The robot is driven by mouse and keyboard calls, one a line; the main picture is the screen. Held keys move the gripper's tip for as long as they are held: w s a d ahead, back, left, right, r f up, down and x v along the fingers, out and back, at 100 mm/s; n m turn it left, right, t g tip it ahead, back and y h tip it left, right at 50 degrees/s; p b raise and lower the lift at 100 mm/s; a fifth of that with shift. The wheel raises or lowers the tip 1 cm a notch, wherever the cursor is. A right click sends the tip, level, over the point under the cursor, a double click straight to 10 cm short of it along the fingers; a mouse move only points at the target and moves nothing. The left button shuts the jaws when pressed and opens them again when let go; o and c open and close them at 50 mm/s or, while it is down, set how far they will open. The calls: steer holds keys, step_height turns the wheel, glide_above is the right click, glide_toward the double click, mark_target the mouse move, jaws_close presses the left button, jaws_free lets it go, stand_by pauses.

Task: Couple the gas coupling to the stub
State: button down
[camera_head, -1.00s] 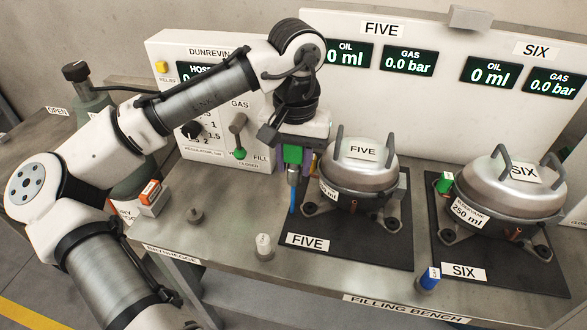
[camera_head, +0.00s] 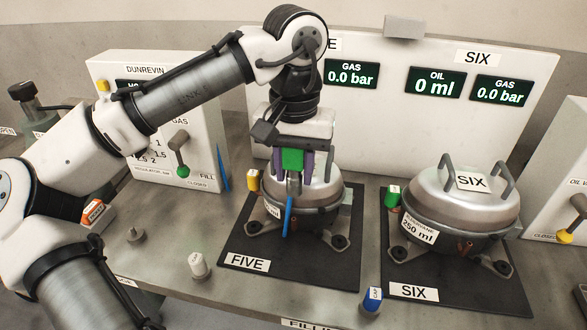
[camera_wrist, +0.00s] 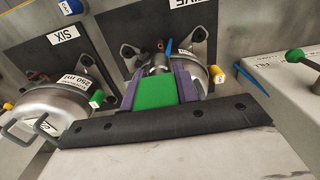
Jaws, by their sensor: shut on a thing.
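My gripper (camera_head: 292,165), with purple fingers, is shut on the green block of the gas coupling (camera_head: 293,158). The coupling has a grey metal nose pointing down, with a blue hose-like strip (camera_head: 288,215) below it. In the wrist view the green block (camera_wrist: 158,93) sits between the fingers. The coupling is in front of compressor FIVE (camera_head: 325,195) and hides part of it. A small copper stub (camera_wrist: 160,45) shows beyond the coupling nose in the wrist view. Whether nose and stub touch cannot be told. In the head view, FIVE's stub is not clearly visible.
Compressor SIX (camera_head: 460,215) stands on its mat to the right, with a green cap (camera_head: 393,196). FIVE has a yellow cap (camera_head: 254,180). A blue cap (camera_head: 372,300) and a white fitting (camera_head: 199,265) stand near the bench front. The gas panel (camera_head: 180,100) is behind left.

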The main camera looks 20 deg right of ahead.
steer(key=shift+r+p, duration=0.15)
steer(key=shift+p, duration=0.3)
steer(key=b, duration=0.3)
glide_above(294, 219)
steer(key=shift+f, duration=3.05)
steer(key=shift+p, duration=1)
steer(key=shift+f+b, duration=0.55)
steer(key=shift+f, duration=0.95)
steer(key=c, duration=1)
jaws_free()
steer(key=shift+o, duration=0.2)
step_height(294, 219, up, 14)
steer(key=shift+f, duration=0.1)
